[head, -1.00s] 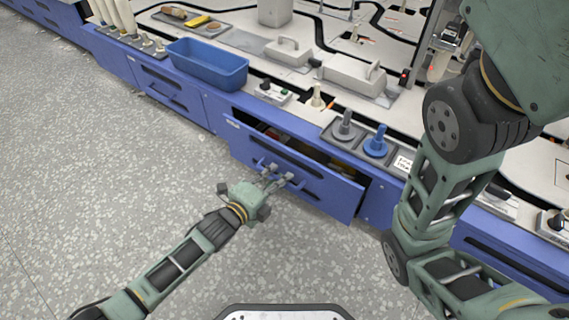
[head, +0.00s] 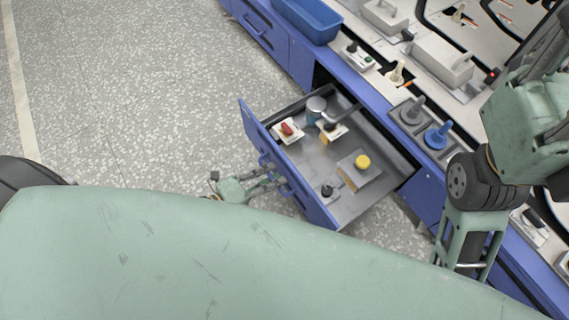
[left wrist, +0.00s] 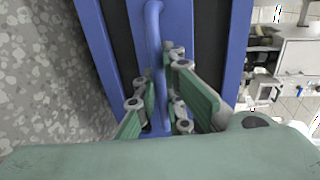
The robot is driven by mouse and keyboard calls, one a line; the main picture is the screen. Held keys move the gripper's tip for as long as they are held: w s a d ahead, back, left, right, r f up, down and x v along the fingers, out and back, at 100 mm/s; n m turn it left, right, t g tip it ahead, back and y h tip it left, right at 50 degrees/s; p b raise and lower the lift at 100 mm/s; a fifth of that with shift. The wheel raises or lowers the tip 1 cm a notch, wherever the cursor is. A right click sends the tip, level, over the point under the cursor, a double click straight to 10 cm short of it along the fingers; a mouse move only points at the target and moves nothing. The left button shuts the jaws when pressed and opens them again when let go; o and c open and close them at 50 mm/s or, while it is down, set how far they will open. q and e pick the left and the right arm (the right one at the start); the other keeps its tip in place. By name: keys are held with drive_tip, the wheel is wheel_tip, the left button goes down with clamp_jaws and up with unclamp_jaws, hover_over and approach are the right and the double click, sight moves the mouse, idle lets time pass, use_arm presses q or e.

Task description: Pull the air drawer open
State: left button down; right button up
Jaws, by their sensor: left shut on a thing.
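The air drawer (head: 318,212) stands well out from the blue bench front in the head view, its grey inside showing. Its blue front carries a blue bar handle (head: 284,187). My left gripper (head: 268,180) is at this handle, on the floor side of the drawer front. In the left wrist view the handle (left wrist: 153,35) runs up between the gripper's jointed fingers (left wrist: 160,95), which are shut on it. A large pale green part of my own body hides the lower head view.
Inside the drawer lie a red-topped switch (head: 288,130), a grey round part (head: 316,106), a yellow-knobbed block (head: 361,164) and a small black-knobbed part (head: 328,191). A blue bin (head: 308,20) stands on the bench. The speckled floor (head: 130,110) at left is clear.

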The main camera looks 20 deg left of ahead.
use_arm(q)
drive_tip(key=shift+s+a, duration=0.25)
drive_tip(key=shift+s, duration=0.05)
drive_tip(key=c, duration=2.1)
unclamp_jaws()
drive_tip(key=v, duration=1.2)
drive_tip(key=shift+w, duration=0.1)
